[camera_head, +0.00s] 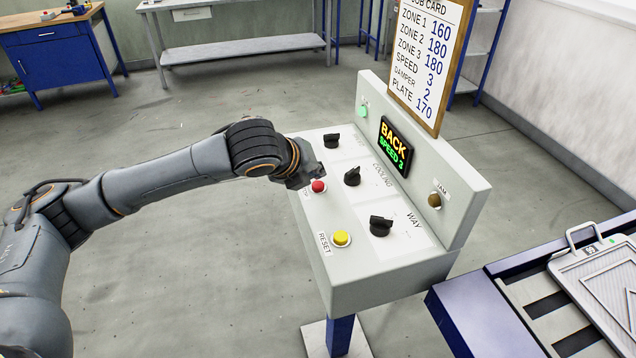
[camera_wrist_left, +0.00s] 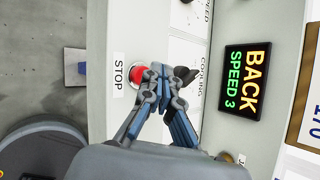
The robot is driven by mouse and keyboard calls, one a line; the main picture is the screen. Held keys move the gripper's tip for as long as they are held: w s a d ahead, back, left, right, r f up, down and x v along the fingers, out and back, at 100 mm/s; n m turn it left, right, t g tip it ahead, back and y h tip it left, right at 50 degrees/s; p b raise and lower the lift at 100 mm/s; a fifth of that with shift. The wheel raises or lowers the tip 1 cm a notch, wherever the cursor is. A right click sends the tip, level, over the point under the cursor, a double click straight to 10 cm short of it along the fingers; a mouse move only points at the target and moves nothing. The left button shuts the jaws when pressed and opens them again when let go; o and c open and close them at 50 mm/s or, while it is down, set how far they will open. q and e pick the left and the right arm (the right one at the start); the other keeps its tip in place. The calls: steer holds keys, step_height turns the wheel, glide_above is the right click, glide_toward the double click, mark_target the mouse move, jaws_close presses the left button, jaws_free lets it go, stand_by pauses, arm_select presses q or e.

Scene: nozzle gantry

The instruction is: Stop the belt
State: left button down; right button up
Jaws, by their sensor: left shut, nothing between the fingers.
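The control panel (camera_head: 375,278) is a tilted grey console. Its red STOP button (camera_head: 318,186) also shows in the left wrist view (camera_wrist_left: 137,77), beside the STOP label (camera_wrist_left: 118,75). My left gripper (camera_head: 306,177) is shut and empty, right at the button. In the wrist view its fingertips (camera_wrist_left: 161,73) overlap the button's right edge in the picture; I cannot tell if they touch it. The display (camera_head: 395,146) reads BACK, SPEED 3. My right gripper is not in view.
Black knobs stand close by: the upper one (camera_head: 331,140), COOLING (camera_head: 352,177) and WAY (camera_head: 380,226). A yellow RESET button (camera_head: 341,238) is at the front. A green lamp (camera_head: 364,111) and a job card (camera_head: 428,60) are behind.

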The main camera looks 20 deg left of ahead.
mark_target(315, 186)
arm_select(q)
steer(key=shift+f, duration=0.35)
steer(key=shift+f, duration=0.6)
stand_by(0.6)
steer(key=shift+p, duration=0.3)
steer(key=shift+r+p, duration=0.95)
steer(key=shift+p, duration=0.3)
step_height(315, 186, up, 5)
steer(key=p, duration=0.6)
